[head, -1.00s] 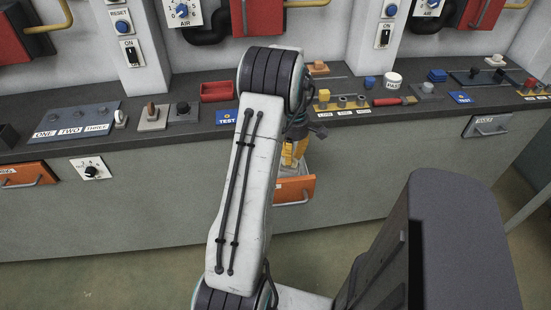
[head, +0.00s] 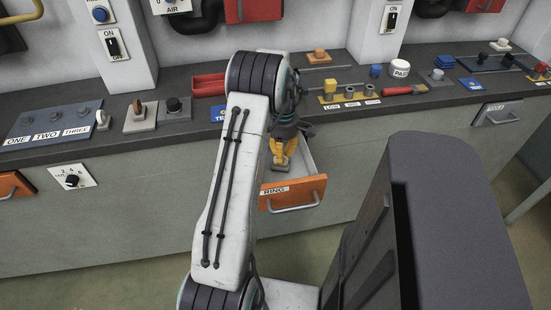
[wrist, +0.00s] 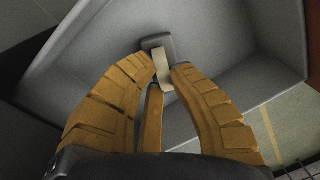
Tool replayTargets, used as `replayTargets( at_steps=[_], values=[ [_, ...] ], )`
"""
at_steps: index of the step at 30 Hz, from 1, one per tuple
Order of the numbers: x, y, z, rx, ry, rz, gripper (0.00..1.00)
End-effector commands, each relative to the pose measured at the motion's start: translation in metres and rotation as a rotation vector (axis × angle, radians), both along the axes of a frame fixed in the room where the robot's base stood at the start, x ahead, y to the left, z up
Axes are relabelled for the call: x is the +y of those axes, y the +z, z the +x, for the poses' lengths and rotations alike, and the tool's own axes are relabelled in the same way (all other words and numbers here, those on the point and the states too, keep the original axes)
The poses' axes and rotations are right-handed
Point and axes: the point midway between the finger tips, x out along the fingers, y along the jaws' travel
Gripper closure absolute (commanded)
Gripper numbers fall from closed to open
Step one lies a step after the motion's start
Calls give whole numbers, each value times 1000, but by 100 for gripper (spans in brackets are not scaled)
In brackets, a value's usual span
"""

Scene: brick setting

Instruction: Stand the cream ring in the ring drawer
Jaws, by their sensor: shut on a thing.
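My gripper (head: 282,163) is over the open ring drawer (head: 293,193), which has an orange front, a RING label and a grey inside. In the wrist view the yellow fingers (wrist: 162,72) close on a cream piece (wrist: 164,78), taken to be the cream ring. Only a narrow strip of it shows between the fingertips. A dark grey block (wrist: 158,41) touches or sits just beyond it; I cannot tell whether they are joined. The drawer's grey floor and walls (wrist: 235,95) surround the fingertips. Whether the ring touches the floor is unclear.
The dark counter (head: 230,122) runs above the drawer, with a red tray (head: 208,86), a yellow block rack (head: 348,98) and a red-handled tool (head: 404,90) on it. Another drawer (head: 497,114) is at the right. The drawer floor around the fingers looks clear.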

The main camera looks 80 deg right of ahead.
Motion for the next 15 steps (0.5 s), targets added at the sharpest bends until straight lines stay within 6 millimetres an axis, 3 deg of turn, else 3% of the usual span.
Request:
replayTargets(
  at_steps=[2, 14, 15],
  values=[
    [-1, -9, -4, -1, -2, 0, 100],
    [-1, -10, -5, -1, -2, 0, 100],
    [-1, -11, -5, -1, -2, 0, 82]
  ],
)
